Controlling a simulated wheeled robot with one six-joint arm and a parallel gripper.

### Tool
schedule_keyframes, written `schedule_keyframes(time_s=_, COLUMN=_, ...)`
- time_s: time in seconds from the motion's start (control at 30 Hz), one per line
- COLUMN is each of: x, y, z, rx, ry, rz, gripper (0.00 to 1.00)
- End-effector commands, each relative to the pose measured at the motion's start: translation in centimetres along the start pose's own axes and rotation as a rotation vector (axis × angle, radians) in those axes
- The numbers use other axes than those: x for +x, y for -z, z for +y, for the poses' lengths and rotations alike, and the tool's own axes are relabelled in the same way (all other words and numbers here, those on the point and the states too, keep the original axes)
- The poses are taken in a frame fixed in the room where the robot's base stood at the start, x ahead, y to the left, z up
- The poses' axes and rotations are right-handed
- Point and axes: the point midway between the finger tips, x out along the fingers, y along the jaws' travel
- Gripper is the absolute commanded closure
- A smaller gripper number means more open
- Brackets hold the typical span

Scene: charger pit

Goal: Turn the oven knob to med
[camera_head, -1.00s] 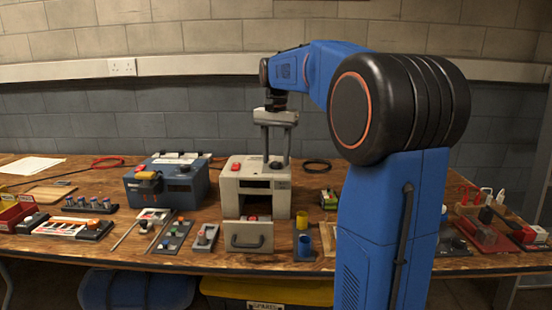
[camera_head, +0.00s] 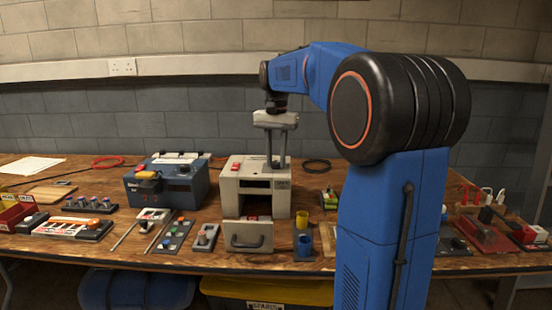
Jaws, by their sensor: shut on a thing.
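The oven (camera_head: 230,188) is a cream box near the middle of the bench, with a dark opening in its front. A front panel with a handle (camera_head: 247,240) stands out below the opening. A red button (camera_head: 236,166) is on its top left. My gripper (camera_head: 276,165) points straight down over the top right of the oven. It is shut on the oven knob, which is mostly hidden by the fingers. The knob's pointer and any setting marks cannot be read.
A black cable ring (camera_head: 317,165) lies behind.

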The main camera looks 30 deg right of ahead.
Motion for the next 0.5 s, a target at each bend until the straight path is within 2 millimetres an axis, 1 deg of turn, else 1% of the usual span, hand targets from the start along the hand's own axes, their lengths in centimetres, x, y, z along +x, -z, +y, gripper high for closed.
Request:
schedule_keyframes(time_s=0.27, x=-0.05, y=0.01, z=0.03, rx=-0.186, ry=0.001, rz=0.001, gripper=0.96)
schedule_keyframes(time_s=0.5, x=-0.06, y=0.02, z=0.05, rx=-0.413, ry=0.001, rz=0.001, gripper=0.96)
